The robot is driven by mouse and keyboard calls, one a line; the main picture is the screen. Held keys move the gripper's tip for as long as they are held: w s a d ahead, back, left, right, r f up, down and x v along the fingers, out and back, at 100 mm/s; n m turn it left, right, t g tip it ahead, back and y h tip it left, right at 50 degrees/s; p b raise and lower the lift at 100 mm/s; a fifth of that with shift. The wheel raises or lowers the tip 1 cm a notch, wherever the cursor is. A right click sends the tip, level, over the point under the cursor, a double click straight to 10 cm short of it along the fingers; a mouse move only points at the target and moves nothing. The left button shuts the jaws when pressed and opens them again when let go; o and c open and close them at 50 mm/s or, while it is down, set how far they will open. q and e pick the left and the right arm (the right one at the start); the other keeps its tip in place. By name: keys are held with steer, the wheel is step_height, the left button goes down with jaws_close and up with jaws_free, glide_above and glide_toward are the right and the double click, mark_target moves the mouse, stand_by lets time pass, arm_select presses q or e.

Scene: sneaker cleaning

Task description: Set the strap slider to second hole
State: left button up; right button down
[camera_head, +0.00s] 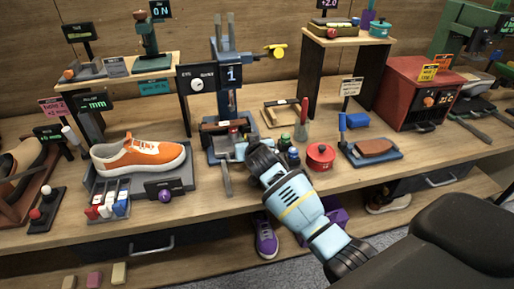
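No part is clearly recognisable as the strap slider or its holes. A blue stand (228,104) in the middle of the bench carries a dark panel with a small display (233,75) reading 1. A second panel (197,81) with a knob is beside it. A brown-edged tray (222,126) with small coloured parts is at the stand's foot. My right arm comes in from the lower right. Its dark gripper (258,155) is just in front of the stand's base, by small dark bottles (292,156). The fingers are too small and dark to read. My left gripper is out of view.
An orange sneaker (140,156) sits on a grey stand at left. A red pot (320,156) is close to the right of my gripper. A brush block on a blue tray (373,148) and a red box (412,95) stand farther right. The wooden front edge is mostly clear.

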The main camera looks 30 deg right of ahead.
steer(key=shift+a+f, duration=0.15)
steer(key=shift+a, duration=0.1)
steer(key=shift+w, duration=0.1)
steer(key=c, duration=1.2)
jaws_free()
steer(key=shift+w+a, duration=0.1)
steer(key=shift+a, duration=0.05)
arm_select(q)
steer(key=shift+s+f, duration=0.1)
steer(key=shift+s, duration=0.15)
arm_select(e)
steer(key=shift+s+r, duration=0.35)
steer(key=shift+s, duration=0.1)
steer(key=p+v, duration=0.1)
steer(key=v, duration=0.4)
steer(key=shift+s+a+r, duration=0.1)
steer(key=shift+s+a, duration=0.05)
steer(key=shift+s, duration=0.1)
steer(key=shift+s+a+r, duration=0.15)
steer(key=shift+s+r, duration=0.05)
steer(key=shift+s, duration=0.4)
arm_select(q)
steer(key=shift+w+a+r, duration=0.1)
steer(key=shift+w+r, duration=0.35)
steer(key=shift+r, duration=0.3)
